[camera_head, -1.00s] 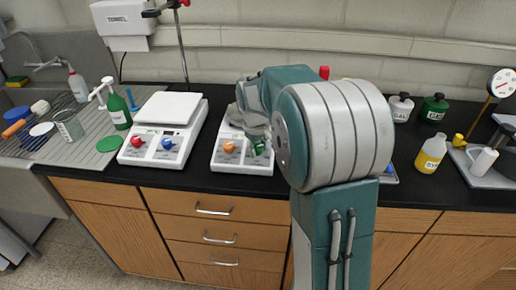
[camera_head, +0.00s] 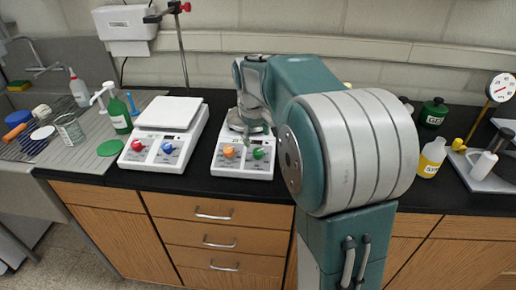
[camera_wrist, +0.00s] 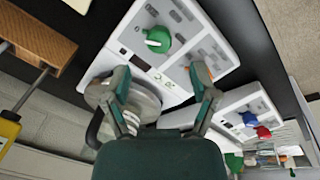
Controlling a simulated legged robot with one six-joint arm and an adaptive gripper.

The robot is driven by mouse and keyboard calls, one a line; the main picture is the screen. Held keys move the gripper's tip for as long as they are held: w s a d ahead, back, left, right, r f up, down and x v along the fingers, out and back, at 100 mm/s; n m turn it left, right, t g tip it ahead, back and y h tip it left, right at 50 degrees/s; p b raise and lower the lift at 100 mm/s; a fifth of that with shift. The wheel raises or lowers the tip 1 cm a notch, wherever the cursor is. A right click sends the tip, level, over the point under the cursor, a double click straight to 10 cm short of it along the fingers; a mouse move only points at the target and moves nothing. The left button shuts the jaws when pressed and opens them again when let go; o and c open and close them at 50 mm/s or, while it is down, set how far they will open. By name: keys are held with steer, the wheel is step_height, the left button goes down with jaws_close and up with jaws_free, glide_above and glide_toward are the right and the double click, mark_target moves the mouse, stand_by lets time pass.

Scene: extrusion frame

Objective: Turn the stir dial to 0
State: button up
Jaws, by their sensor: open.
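The middle hotplate unit (camera_head: 242,168) is white, with an orange dial (camera_head: 228,152) on the left and a green dial (camera_head: 259,154) on the right of its front. I cannot read which dial is labelled stir. My gripper (camera_head: 254,130) is open and empty above this unit, behind its dials. In the wrist view the gripper (camera_wrist: 161,78) has its fingers spread over the unit's top and front edge, apart from the green dial.
A second white unit (camera_head: 188,152) with red (camera_head: 137,146) and blue (camera_head: 168,148) dials stands to the left. A green spray bottle (camera_head: 119,115) stands beyond it by the sink. My arm hides the counter right of the middle unit.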

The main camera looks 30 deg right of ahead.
steer(key=r, duration=0.4)
steer(key=shift+s+a+r, duration=0.3)
steer(key=shift+a, duration=0.05)
